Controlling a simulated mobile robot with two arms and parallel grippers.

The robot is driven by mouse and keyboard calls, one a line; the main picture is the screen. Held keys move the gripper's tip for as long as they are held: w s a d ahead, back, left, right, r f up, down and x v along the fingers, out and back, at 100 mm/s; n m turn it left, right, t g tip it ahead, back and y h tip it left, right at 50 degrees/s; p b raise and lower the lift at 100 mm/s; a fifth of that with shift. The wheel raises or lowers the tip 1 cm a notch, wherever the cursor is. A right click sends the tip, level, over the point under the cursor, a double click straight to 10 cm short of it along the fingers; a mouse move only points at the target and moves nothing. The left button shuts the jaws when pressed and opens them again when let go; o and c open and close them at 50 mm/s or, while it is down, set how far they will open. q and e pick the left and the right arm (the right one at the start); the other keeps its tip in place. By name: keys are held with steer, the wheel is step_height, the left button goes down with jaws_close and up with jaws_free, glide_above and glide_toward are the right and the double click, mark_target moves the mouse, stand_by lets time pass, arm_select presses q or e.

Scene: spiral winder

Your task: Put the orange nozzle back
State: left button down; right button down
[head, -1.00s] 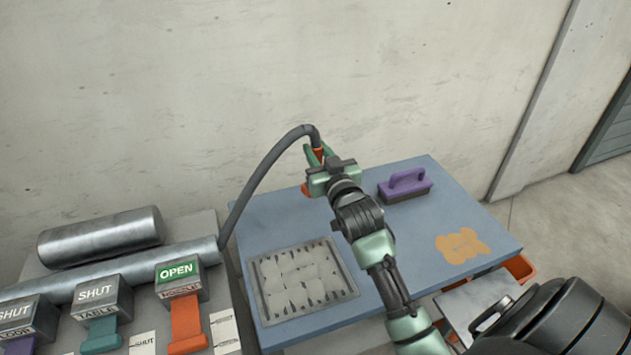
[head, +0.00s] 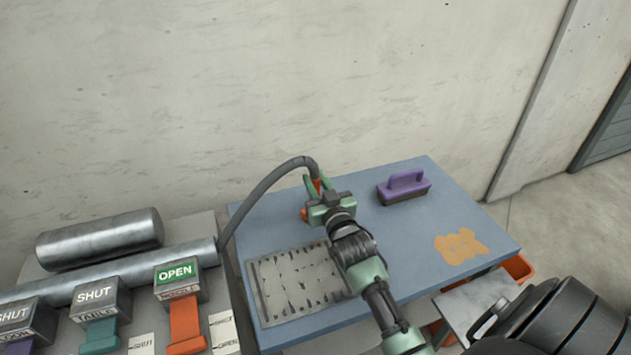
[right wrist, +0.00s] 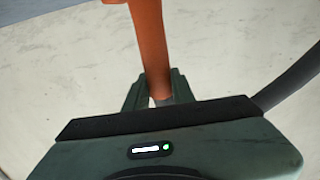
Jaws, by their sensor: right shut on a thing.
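The orange nozzle (head: 318,186) is on the end of a dark grey hose (head: 262,187) that arches up from the left. My right gripper (head: 315,183) is shut on it and holds it above the back of the blue table; the gripper hides part of it. In the right wrist view the orange nozzle (right wrist: 148,45) stands between the fingers of my right gripper (right wrist: 155,90) and runs out of the top of the picture. My left gripper is not in view.
A slotted grate (head: 258,315) with faint pale patches is set in the blue table (head: 400,285). A purple-handled brush (head: 404,188) and an orange patch (head: 460,246) are to the right. Left stand levered valves; the orange lever (head: 186,325) is under an OPEN sign (head: 175,272).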

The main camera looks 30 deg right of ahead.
steer(key=c, duration=1.2)
jaws_free()
steer(key=shift+f, duration=0.1)
steer(key=shift+r, duration=0.25)
steer(key=shift+b+v, duration=0.8)
steer(key=shift+v, duration=5.2)
steer(key=shift+f, duration=0.2)
